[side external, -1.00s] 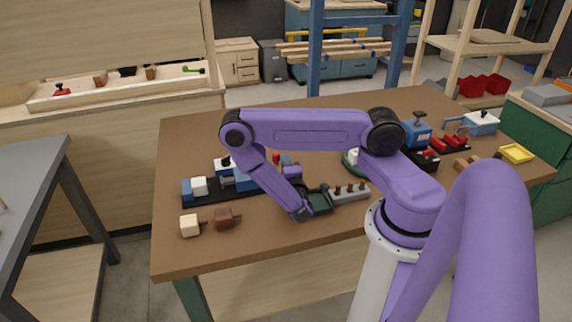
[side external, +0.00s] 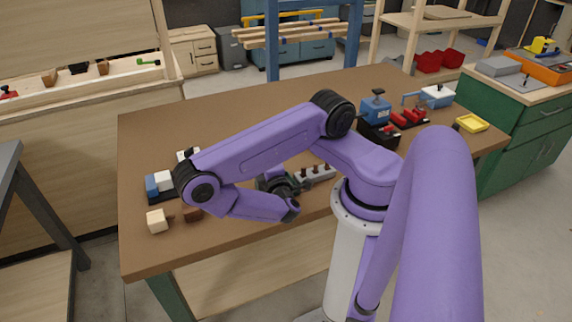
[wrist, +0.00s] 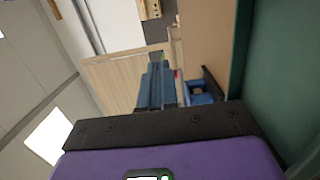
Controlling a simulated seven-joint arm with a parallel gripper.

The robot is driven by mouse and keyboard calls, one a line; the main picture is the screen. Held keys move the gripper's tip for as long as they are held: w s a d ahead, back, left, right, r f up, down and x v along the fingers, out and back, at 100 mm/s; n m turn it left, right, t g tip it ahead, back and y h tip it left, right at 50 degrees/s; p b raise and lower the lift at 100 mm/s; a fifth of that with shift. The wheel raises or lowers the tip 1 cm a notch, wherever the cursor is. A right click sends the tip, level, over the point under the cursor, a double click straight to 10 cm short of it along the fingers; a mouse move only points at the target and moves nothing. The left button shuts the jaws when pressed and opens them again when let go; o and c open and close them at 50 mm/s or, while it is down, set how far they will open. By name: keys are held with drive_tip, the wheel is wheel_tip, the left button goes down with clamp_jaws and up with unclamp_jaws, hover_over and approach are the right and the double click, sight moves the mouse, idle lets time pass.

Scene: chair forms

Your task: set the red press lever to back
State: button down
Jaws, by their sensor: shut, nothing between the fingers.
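My gripper (side external: 266,183) is low over the middle front of the brown table, partly behind my forearm in the side view. In the wrist view, its fingers (wrist: 157,85) are together with nothing between them. Small red levers (side external: 407,118) stand on a black base at the right of the table, well away from my gripper. I cannot tell whether one is the press lever. A small red spot (wrist: 178,75) shows beside the fingertips in the wrist view, next to a blue part (wrist: 203,92); its shape is too small to make out.
A grey strip with brown knobs (side external: 315,173) lies close right of my gripper. A blue and white block assembly (side external: 158,183) and a cream cube (side external: 157,221) are at the left. A blue press-like block (side external: 376,110) and a yellow tray (side external: 472,123) stand at the right.

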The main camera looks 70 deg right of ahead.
drive_tip(key=shift+s+r, duration=0.1)
drive_tip(key=shift+s, duration=1.9)
drive_tip(key=shift+s+r, duration=0.15)
drive_tip(key=shift+s, duration=1)
drive_tip(key=shift+s+f, duration=0.1)
drive_tip(key=shift+f, duration=0.1)
